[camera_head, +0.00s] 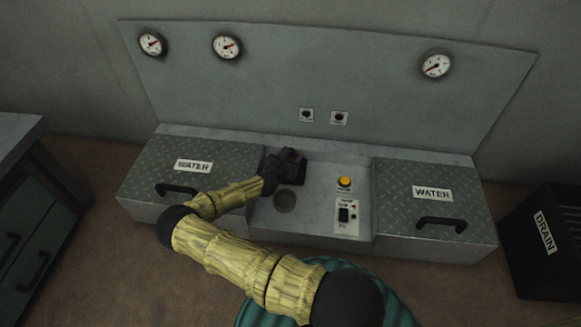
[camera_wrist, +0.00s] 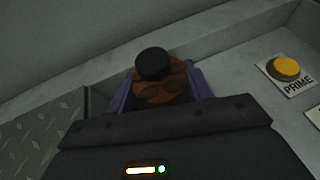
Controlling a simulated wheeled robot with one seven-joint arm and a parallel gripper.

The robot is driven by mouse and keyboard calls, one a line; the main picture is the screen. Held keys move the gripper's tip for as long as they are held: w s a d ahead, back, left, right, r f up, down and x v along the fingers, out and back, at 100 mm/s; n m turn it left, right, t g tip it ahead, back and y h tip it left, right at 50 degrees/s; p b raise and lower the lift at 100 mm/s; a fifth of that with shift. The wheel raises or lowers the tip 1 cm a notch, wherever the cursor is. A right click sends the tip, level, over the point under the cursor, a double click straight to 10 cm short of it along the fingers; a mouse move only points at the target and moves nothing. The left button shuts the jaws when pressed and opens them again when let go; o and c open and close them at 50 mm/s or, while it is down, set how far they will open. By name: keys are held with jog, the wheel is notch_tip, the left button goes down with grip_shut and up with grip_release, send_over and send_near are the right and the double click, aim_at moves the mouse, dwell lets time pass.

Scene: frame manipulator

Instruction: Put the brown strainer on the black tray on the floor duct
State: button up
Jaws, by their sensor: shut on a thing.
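My gripper (camera_head: 290,156) is over the recessed middle section of the grey console in the head view. In the wrist view its purple fingers (camera_wrist: 162,92) are shut on the brown strainer (camera_wrist: 172,92), one on each side. The strainer is round and has a black knob (camera_wrist: 153,64) on top. My gripper body hides its lower part, so I cannot tell whether it touches the surface.
A round dark hole (camera_head: 285,200) is in front of my gripper. A yellow PRIME button (camera_head: 345,183) and switch panel (camera_head: 347,214) are to its right. WATER lids with handles flank the recess (camera_head: 178,190), (camera_head: 436,205). A black DRAIN box (camera_head: 545,235) stands far right.

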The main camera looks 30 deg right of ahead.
jog(key=shift+f+b, duration=1.3)
jog(key=shift+f, duration=0.5)
jog(key=shift+f, duration=0.2)
jog(key=o, duration=1)
jog(key=shift+r, duration=0.15)
